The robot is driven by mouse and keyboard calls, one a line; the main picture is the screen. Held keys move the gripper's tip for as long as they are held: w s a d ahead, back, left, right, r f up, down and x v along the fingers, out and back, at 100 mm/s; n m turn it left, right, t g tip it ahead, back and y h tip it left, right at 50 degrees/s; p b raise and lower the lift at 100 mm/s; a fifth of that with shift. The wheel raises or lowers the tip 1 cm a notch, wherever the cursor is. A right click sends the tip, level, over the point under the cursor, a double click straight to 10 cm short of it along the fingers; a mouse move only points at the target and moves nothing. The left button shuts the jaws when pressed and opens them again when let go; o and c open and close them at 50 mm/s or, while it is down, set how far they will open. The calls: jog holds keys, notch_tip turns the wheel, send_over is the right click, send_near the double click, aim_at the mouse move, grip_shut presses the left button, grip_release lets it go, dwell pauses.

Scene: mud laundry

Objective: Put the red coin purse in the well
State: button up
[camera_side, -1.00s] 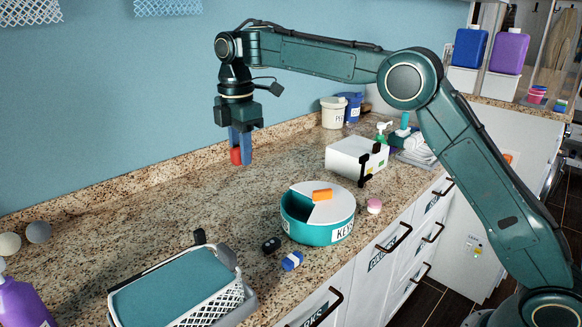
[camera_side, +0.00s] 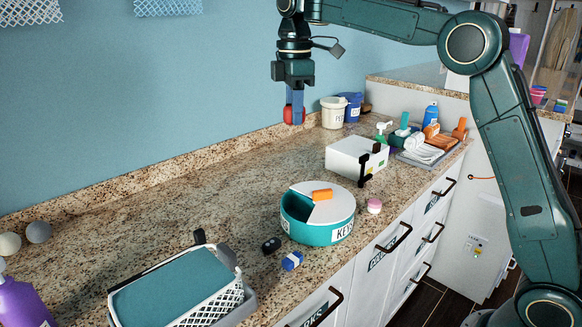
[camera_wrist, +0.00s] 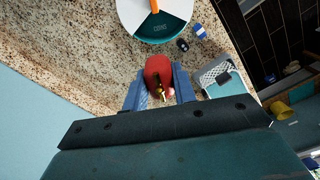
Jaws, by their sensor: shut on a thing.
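The red coin purse (camera_side: 290,117) is held between the blue fingers of my gripper (camera_side: 295,118), high above the back part of the counter. In the wrist view, the purse (camera_wrist: 157,69) shows rounded, with a small gold-coloured clasp, between the two fingers (camera_wrist: 160,92). A round teal container (camera_side: 318,237) with a white top stands on the counter. It has an open, dark wedge-shaped well (camera_side: 298,205) at its left, and an orange piece (camera_side: 322,194) on top. In the wrist view, the container (camera_wrist: 180,10) lies at the top, beyond the purse, with a teal section marked "COINS".
A white box (camera_side: 355,157) with a black handle stands behind the round container. A pink round thing (camera_side: 374,206), a black fob (camera_side: 271,245) and a blue-and-white item (camera_side: 292,261) lie around it. A lidded basket (camera_side: 180,290) is at front left. The left middle counter is clear.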

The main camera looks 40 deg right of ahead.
jog(key=shift+s+d+r, duration=0.1)
jog(key=shift+s+d, duration=0.05)
jog(key=shift+f, duration=10)
jog(key=shift+f, duration=0.6)
jog(key=o, duration=1)
jog(key=shift+r, duration=0.1)
notch_tip(320, 180, up, 13)
